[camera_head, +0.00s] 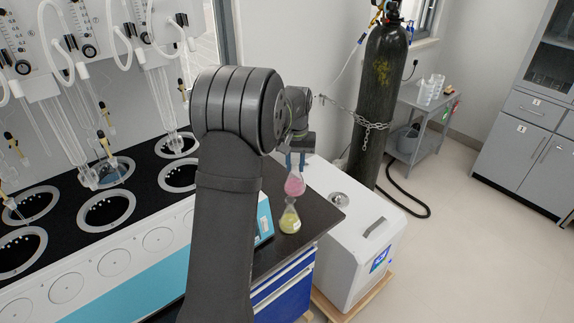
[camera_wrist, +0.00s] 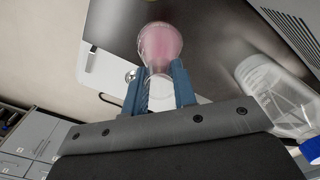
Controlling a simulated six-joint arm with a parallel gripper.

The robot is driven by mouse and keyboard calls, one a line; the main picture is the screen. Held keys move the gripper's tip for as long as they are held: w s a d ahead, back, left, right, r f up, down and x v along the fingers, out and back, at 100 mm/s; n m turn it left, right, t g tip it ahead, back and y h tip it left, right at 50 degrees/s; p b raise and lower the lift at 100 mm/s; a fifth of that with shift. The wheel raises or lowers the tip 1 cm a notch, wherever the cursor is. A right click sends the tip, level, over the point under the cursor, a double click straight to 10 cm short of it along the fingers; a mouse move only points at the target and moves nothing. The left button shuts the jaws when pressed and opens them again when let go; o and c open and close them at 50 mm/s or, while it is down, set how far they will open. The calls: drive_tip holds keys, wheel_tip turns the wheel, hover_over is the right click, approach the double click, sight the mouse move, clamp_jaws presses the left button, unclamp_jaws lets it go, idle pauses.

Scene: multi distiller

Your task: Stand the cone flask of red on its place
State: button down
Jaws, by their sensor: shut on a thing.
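The cone flask of red (camera_head: 295,185) is a clear flask with pink-red liquid, roughly upright. My gripper (camera_head: 295,161) is shut on its neck from above, with blue fingers on either side. In the wrist view the flask (camera_wrist: 160,45) sits between the blue fingertips (camera_wrist: 159,80), its round pink body beyond them. In the head view it appears just above a flask of yellow liquid (camera_head: 289,221), which stands on the dark counter. I cannot tell whether the red flask's base touches the counter. No marked place for it is clear.
The dark counter (camera_head: 325,200) has a white box unit (camera_head: 350,240) to its right. A clear bottle (camera_wrist: 272,95) with a blue cap is close on the right in the wrist view. The distiller's ringed wells (camera_head: 105,210) are at left. A chained gas cylinder (camera_head: 377,100) stands behind.

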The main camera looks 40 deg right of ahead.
drive_tip(key=s+d+r, duration=0.1)
drive_tip(key=s+r, duration=0.3)
drive_tip(key=s, duration=0.2)
drive_tip(key=shift+d, duration=0.15)
drive_tip(key=a+r+n, duration=0.3)
drive_tip(key=a+r, duration=0.2)
drive_tip(key=a, duration=0.7)
drive_tip(key=a+r+n, duration=0.3)
drive_tip(key=a+r, duration=0.2)
drive_tip(key=a, duration=0.6)
drive_tip(key=a+r+n, duration=0.3)
drive_tip(key=a+r, duration=0.2)
drive_tip(key=a, duration=0.7)
drive_tip(key=w+a+f, duration=0.7)
drive_tip(key=a+f, duration=0.2)
drive_tip(key=f, duration=0.1)
drive_tip(key=shift+w+f, duration=0.15)
drive_tip(key=shift+f, duration=0.15)
drive_tip(key=shift+f, duration=0.2)
drive_tip(key=c, duration=1.2)
unclamp_jaws()
drive_tip(key=shift+o, duration=0.2)
